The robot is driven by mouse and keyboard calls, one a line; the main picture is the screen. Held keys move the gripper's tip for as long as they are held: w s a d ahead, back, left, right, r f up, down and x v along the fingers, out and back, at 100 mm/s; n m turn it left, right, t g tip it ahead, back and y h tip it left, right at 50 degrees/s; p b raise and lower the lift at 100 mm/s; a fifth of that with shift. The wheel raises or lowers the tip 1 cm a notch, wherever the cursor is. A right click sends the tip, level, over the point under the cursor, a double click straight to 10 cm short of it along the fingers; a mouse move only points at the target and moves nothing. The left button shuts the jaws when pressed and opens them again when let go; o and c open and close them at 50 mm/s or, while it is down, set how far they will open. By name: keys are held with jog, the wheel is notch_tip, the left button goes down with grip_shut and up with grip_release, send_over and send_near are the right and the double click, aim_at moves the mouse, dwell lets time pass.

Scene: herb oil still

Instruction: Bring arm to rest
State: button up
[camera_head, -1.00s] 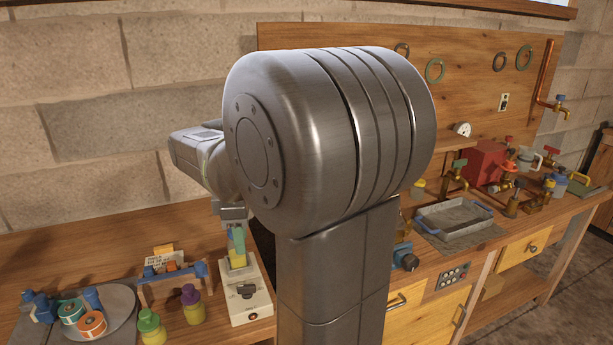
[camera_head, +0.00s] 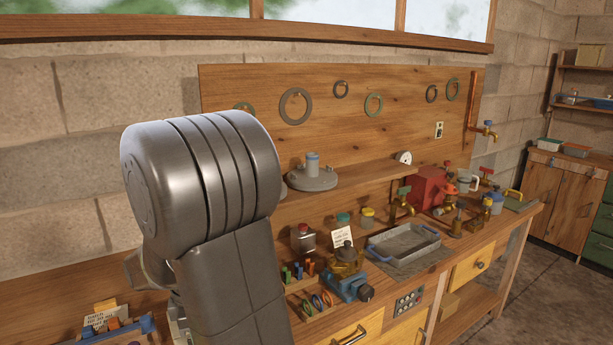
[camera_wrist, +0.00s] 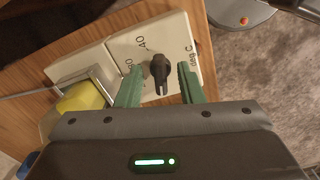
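My arm (camera_head: 205,190) fills the left of the head view, and my gripper is hidden behind it there. In the wrist view my gripper (camera_wrist: 158,88) shows two green fingers held apart with no object gripped. A black knob (camera_wrist: 159,72) on a cream control box (camera_wrist: 180,45) shows between and beyond the fingertips. The box has printed marks including "40" and "deg C". I cannot tell whether the fingers touch the knob. A yellow thing (camera_wrist: 85,97) lies beside the left finger.
The bench holds a grey tray (camera_head: 405,262), a red box (camera_head: 428,187), brass taps and a blue-based clamp (camera_head: 350,287) to the right of my arm. A lidded metal flange (camera_head: 313,180) sits on the shelf. In the wrist view, floor shows past the bench edge.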

jog(key=shift+r, duration=0.1)
dwell(0.3)
notch_tip(320, 180, up, 13)
notch_tip(320, 180, down, 14)
jog(key=shift+r, duration=0.25)
jog(key=m, duration=0.6)
jog(key=shift+s+r, duration=0.1)
jog(key=m+b, duration=0.1)
jog(key=m, duration=0.3)
jog(key=shift+m, duration=0.4)
